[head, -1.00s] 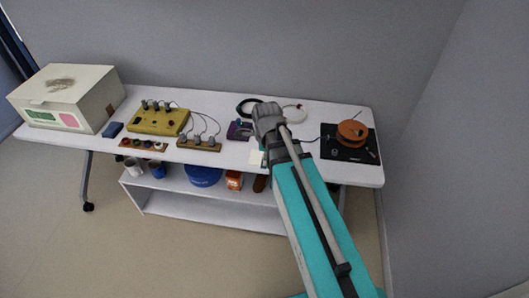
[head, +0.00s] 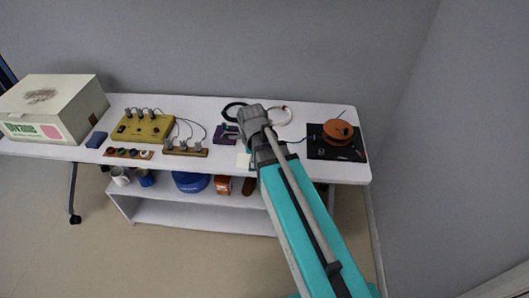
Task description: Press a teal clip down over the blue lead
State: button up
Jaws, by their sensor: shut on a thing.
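My gripper (head: 250,117) is over the back middle of the white table, seen from behind my arm. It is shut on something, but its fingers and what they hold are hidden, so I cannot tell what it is. I cannot make out a teal clip in this view. A thin, dark bluish lead (head: 296,141) shows to the right of my gripper, running toward the orange spool (head: 338,130). Its other end passes behind my arm. A small purple device (head: 224,138) sits just left of my gripper; I cannot tell whether they touch.
The spool sits on a black mat (head: 325,151) at the right. A black cable coil (head: 232,108) and a white coil (head: 287,115) lie at the back. A yellow box (head: 143,130), wooden strips and a large carton (head: 60,115) stand left. The front edge is mostly clear.

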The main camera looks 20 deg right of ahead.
jog(key=w+d+f+b, duration=0.3)
jog(key=w+d, duration=0.4)
jog(key=w, duration=0.3)
jog(key=b, duration=0.3)
send_near(281, 138)
jog(key=s+a, duration=0.1)
jog(key=s, duration=0.1)
jog(key=shift+s+a+f, duration=0.2)
jog(key=shift+s+a, duration=0.2)
jog(key=shift+w+d, duration=0.2)
jog(key=shift+d, duration=0.25)
jog(key=shift+f, duration=0.1)
jog(key=shift+f+b, duration=2.8)
jog(key=shift+b, duration=0.1)
jog(key=shift+f+b, duration=0.6)
jog(key=shift+f, duration=0.05)
jog(key=o, duration=0.8)
